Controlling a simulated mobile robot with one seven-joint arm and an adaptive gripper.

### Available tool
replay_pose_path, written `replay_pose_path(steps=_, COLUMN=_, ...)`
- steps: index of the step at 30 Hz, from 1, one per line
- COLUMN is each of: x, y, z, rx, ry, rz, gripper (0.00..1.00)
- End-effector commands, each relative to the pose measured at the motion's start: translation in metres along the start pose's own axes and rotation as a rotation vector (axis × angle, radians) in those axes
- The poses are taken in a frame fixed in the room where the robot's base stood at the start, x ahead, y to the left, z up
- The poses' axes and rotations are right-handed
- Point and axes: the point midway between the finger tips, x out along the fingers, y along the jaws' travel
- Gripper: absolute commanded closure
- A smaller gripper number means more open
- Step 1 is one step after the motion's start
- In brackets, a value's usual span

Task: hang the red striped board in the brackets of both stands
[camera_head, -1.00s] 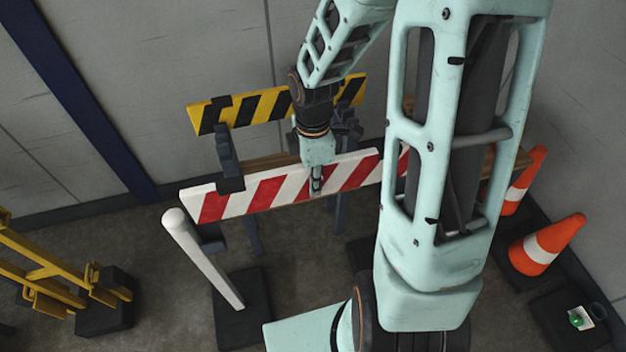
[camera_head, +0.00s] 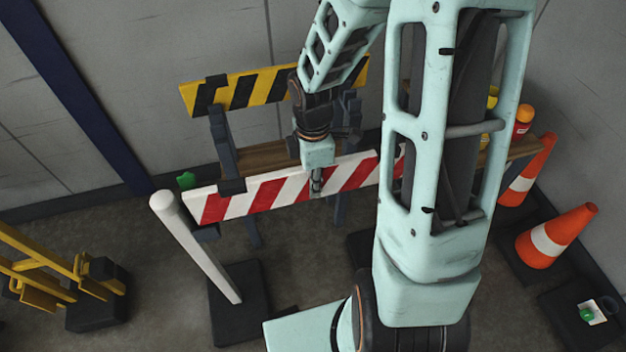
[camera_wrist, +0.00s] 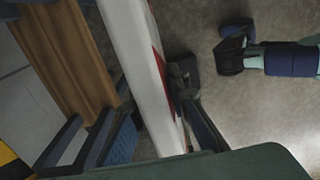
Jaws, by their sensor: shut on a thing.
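The red and white striped board (camera_head: 245,201) is held roughly level in the head view. My gripper (camera_head: 316,188) is shut on its upper edge near the middle. The wrist view shows the board's pale edge (camera_wrist: 140,65) close up.
Behind stands a dark trestle barrier with a yellow and black board (camera_head: 262,90) and a wooden plank (camera_head: 262,157). Orange cones (camera_head: 548,238) stand at right, with bottles (camera_head: 523,118) behind. A yellow frame (camera_head: 45,265) is at left. A green item (camera_head: 186,180) lies near the wall.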

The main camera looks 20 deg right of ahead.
Motion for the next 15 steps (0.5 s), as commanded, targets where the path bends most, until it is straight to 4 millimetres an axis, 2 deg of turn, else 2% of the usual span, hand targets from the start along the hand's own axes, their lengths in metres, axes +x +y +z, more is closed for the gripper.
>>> replay_pose_path(steps=3, x=0.013, y=0.000, z=0.000, rx=0.000, ry=0.000, rz=0.000, gripper=1.00)
replay_pose_path(steps=15, x=0.043, y=0.001, z=0.000, rx=0.001, ry=0.000, rz=0.001, gripper=1.00)
